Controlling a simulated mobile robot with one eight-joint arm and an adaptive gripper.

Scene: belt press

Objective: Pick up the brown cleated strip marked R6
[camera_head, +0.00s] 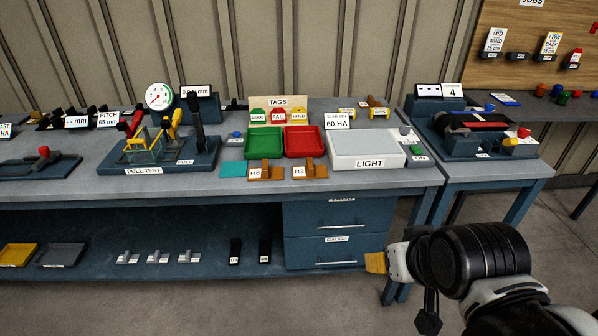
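The brown cleated strip marked R6 (267,170) lies on the front part of the grey bench top, with its white label facing me. A raised brown cleat stands up from its middle. My gripper (376,262) is at the lower right, in front of the bench and well to the right of and apart from the R6 strip. It is seen from the side, with an ochre tip pointing left. The view does not show whether its fingers are apart. A similar brown strip marked R3 (318,170) lies just right of R6.
A teal flat piece (233,170) lies left of R6. A green tray (264,145) and a red tray (304,142) stand behind the strips. The LIGHT box (366,150) is to the right, the PULL TEST rig (165,155) to the left. Drawers (335,218) sit below.

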